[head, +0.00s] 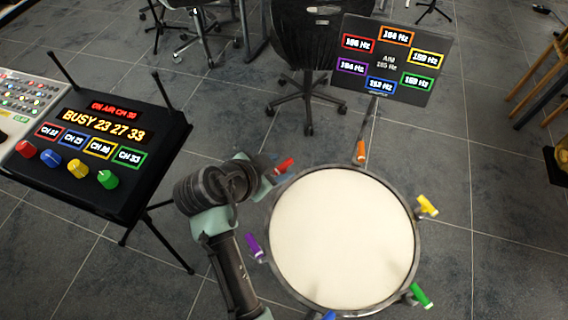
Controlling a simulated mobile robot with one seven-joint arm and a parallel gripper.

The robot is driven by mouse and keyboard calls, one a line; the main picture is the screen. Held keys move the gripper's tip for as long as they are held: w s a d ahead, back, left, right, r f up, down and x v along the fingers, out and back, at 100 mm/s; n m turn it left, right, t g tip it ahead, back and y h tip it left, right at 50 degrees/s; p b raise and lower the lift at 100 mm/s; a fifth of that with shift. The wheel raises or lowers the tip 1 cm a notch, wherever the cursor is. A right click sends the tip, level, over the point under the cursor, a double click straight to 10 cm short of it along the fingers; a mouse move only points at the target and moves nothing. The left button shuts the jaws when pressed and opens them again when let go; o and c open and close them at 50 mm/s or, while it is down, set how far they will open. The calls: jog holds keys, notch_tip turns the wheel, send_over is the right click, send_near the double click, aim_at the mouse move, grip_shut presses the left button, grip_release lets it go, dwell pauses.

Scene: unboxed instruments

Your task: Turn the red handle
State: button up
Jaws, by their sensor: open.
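The red handle (285,166) stands out from the upper left rim of a round drum (342,238) with a pale skin. My gripper (268,168) is just left of the red handle, its fingers partly hidden by my own wrist. It is open, and I cannot tell whether its fingers are around or beside the handle. A dark panel (388,88) behind the drum shows coloured Hz readings and an aim value in the middle. The red-framed reading (358,44) is at its upper left.
Other handles ring the drum: orange (361,151), yellow (428,205), green (421,295), blue (329,315) and purple (254,246). A black radio unit (100,150) with coloured knobs stands at left. An office chair (308,60) is behind. Tiled floor is open at right.

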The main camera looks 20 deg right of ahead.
jog(key=shift+x, duration=1.45)
jog(key=shift+c, duration=0.2)
grip_shut()
